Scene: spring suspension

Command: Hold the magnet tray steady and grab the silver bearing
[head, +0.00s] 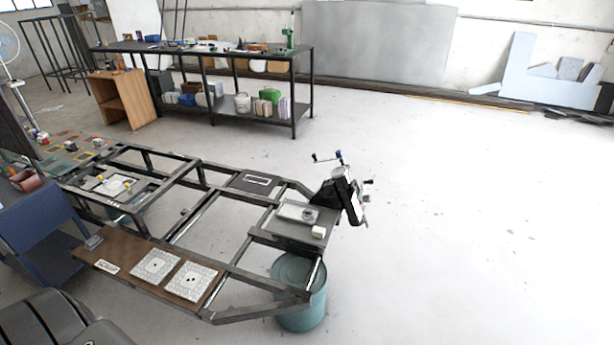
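A grey flat tray (285,232), which looks like the magnet tray, lies on the right end of a dark metal frame. A small silver round part (310,214), likely the silver bearing, sits on it beside a pale flat piece (290,211). A small cream block (318,232) stands near the tray's right front edge. The parts are too small to make out in detail. Neither of my grippers shows in the head view.
The long frame (262,315) has open gaps between its bars. A brown board (128,246) with two patterned plates lies along its front. A black device (348,198) with handles stands at its right end. A teal drum (300,318) is below. Floor to the right is clear.

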